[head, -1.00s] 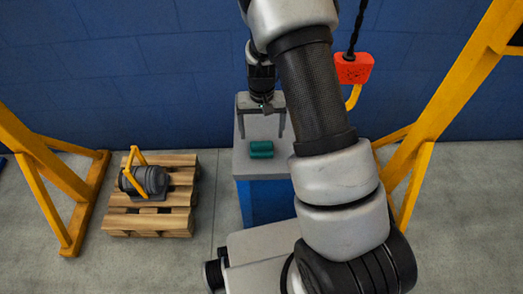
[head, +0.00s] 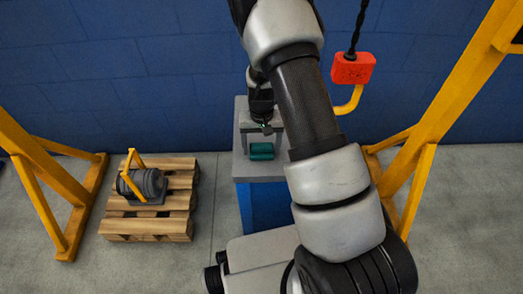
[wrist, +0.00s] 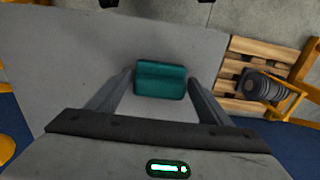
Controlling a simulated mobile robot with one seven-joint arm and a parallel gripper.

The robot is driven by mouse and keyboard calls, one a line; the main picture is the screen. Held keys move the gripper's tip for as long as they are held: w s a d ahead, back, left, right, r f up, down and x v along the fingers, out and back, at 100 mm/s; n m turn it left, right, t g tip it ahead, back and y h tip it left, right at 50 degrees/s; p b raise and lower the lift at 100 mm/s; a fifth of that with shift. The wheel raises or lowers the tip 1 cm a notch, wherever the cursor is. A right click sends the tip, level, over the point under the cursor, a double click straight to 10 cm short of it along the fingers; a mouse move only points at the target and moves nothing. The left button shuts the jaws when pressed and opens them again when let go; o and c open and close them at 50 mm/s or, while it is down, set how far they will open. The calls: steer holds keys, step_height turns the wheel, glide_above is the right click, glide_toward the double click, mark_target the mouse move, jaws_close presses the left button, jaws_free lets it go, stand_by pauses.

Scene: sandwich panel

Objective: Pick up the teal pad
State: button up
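The teal pad (head: 261,151) lies on the grey top of a blue stand (head: 243,169). In the wrist view the teal pad (wrist: 161,80) sits between the tips of my gripper's two fingers, with a gap on each side. My gripper (head: 262,150) points down over the pad and is open; it also shows in the wrist view (wrist: 160,85). The fingers do not touch the pad. How far the fingertips are above the stand top is hard to tell.
A wooden pallet (head: 180,228) with a dark motor (head: 146,185) stands on the floor to the left. Yellow frame legs (head: 70,205) rise at both sides. A red hoist block (head: 352,68) with a yellow hook hangs right of the stand. A blue wall (head: 150,70) is behind.

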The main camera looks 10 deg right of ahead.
mark_target(261, 146)
steer(key=c, duration=0.8)
steer(key=shift+o, duration=0.2)
step_height(261, 146, up, 10)
steer(key=p, duration=0.2)
steer(key=shift+p, duration=0.3)
